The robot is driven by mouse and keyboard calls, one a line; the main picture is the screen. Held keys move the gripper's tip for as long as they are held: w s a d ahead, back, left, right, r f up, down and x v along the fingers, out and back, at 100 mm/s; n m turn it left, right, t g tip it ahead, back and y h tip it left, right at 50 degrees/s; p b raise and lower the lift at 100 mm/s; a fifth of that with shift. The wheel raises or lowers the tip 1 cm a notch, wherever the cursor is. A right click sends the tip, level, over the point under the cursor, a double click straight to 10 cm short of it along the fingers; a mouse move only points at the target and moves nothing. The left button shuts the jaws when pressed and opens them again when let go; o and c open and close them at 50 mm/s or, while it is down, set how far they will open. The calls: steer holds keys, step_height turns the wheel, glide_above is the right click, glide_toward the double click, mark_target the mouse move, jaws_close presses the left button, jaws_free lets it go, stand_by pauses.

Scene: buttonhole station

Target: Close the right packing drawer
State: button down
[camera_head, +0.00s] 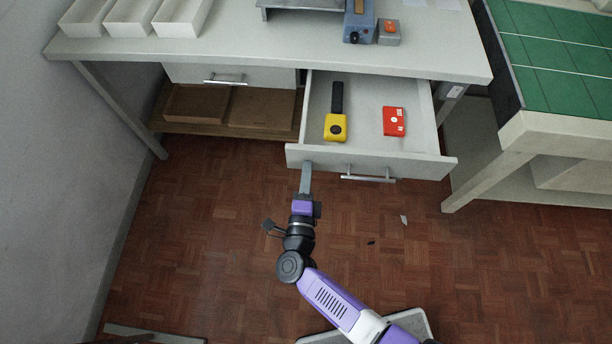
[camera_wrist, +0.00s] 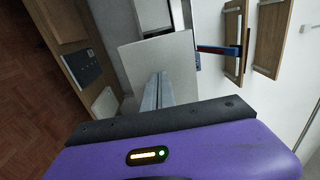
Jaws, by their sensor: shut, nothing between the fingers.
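The right packing drawer (camera_head: 415,164) is pulled out from under the white worktop in the head view. Its grey front faces me, with a bar handle (camera_head: 368,178) near the middle. A yellow tool with a black strap (camera_head: 335,127) and a red box (camera_head: 394,121) lie inside. My gripper (camera_head: 306,168) is shut and empty. Its tips overlap the left end of the drawer front, left of the handle; I cannot tell whether they touch it. In the wrist view my shut fingers (camera_wrist: 158,92) point at a pale panel (camera_wrist: 150,58), seemingly the drawer front.
The left drawer (camera_head: 250,75) is shut, above a shelf with brown boxes (camera_head: 195,104). White trays (camera_head: 130,17) and a blue device (camera_head: 359,20) stand on the worktop (camera_head: 240,50). A table with a green mat (camera_head: 560,75) stands at the right. The floor before the drawer is mostly clear.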

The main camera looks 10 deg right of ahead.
mark_target(317, 92)
stand_by(0.3)
steer(key=b+x, duration=0.5)
steer(key=x, duration=0.4)
steer(key=b+x, duration=0.4)
steer(key=x, duration=0.6)
steer(key=b+x, duration=0.5)
steer(key=x, duration=0.5)
steer(key=shift+f+b, duration=0.25)
steer(key=shift+b, duration=0.05)
steer(key=shift+w+r, duration=0.1)
steer(key=shift+w, duration=0.1)
steer(key=shift+w+d+r, duration=0.15)
steer(key=shift+r, duration=0.1)
steer(key=shift+d, duration=0.1)
